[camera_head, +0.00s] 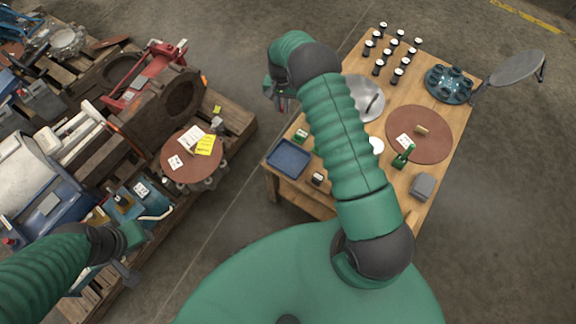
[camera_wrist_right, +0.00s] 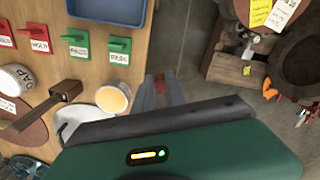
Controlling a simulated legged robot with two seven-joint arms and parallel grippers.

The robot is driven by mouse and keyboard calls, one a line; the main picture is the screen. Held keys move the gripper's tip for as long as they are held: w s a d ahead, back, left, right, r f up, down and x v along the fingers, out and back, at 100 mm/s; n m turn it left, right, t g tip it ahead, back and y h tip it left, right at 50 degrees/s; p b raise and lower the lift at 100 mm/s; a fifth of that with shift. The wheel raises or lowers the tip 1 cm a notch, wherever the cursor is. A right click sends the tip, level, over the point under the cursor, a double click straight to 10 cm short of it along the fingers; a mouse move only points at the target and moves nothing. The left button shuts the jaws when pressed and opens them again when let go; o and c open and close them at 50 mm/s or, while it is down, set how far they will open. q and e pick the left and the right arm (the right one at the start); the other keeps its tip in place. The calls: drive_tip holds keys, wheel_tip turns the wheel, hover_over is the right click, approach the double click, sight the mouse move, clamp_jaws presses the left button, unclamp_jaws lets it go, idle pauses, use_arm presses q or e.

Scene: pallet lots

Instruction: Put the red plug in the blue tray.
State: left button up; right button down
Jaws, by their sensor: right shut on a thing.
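My right gripper (camera_head: 283,103) is raised over the floor, up and left of the workbench's near-left corner. In the right wrist view its fingers (camera_wrist_right: 160,90) are shut on a small red plug (camera_wrist_right: 158,82), of which only a small part shows. The blue tray (camera_head: 289,158) lies on the bench's left corner, apart from the gripper; its edge also shows at the top of the wrist view (camera_wrist_right: 108,22). My left gripper (camera_head: 128,262) is at lower left over the pallets; its jaw opening is not clear.
Red blocks (camera_wrist_right: 40,36) and green blocks (camera_wrist_right: 117,48) with labels stand beside the tray. A white cup (camera_wrist_right: 112,97) and a brown disc (camera_head: 420,133) are on the bench (camera_head: 440,165). Loaded pallets (camera_head: 235,125) stand at left, with clear floor between.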

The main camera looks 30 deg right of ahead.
drive_tip(key=s+a+r+n, duration=0.4)
drive_tip(key=s+a+r, duration=0.25)
drive_tip(key=r, duration=0.25)
drive_tip(key=s+a+r+n, duration=0.3)
drive_tip(key=s+a+r, duration=0.2)
drive_tip(key=a+r, duration=0.35)
drive_tip(key=s+f+m, duration=1.2)
drive_tip(key=s+f, duration=0.4)
drive_tip(key=f, duration=0.2)
drive_tip(key=w+d, duration=0.2)
drive_tip(key=w, duration=0.2)
drive_tip(key=w+d+f+b, duration=0.1)
drive_tip(key=w+d, duration=0.2)
drive_tip(key=w, duration=0.1)
drive_tip(key=w+d+b, duration=0.1)
drive_tip(key=w+d, duration=0.1)
drive_tip(key=w, duration=0.3)
drive_tip(key=shift+d+f, duration=0.35)
drive_tip(key=shift+d, duration=0.05)
drive_tip(key=shift+w+f+b, duration=0.1)
drive_tip(key=shift+f+b, duration=0.3)
drive_tip(key=shift+b, duration=0.05)
wheel_tip(320, 180, down, 3)
drive_tip(key=shift+r+b, duration=0.1)
drive_tip(key=shift+b, duration=0.75)
drive_tip(key=shift+r, duration=0.15)
